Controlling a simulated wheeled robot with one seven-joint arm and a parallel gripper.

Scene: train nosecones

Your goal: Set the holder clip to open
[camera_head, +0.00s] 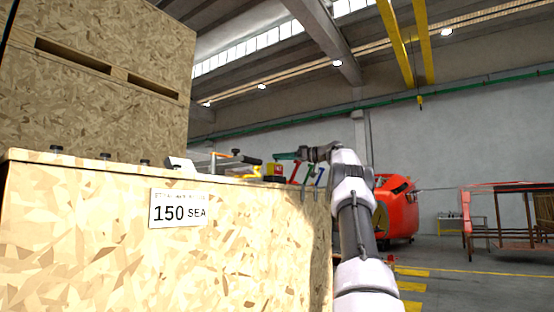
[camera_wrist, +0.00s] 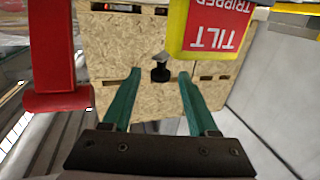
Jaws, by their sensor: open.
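My gripper (camera_head: 285,156) is at the end of my arm, over the far right end of the chipboard crate. In the wrist view its two green fingers (camera_wrist: 160,76) are spread apart with nothing held between them. A small black piece with a grey top (camera_wrist: 160,70) shows between the fingertips, in front of a chipboard face; its distance from them is unclear. I cannot tell for certain which part is the holder clip, or whether it is open. A red part (camera_wrist: 55,70) is at the left of the wrist view. A yellow box with a red "TILT TRIPPED" label (camera_wrist: 218,25) is at the top right.
The chipboard crate (camera_head: 100,230), labelled "150 SEA", fills the lower left. Black knobs stand along its top edge. A taller chipboard crate (camera_head: 110,90) rises behind it. A red machine (camera_head: 398,208) and a red-framed rack (camera_head: 503,220) stand right. Open floor lies between them.

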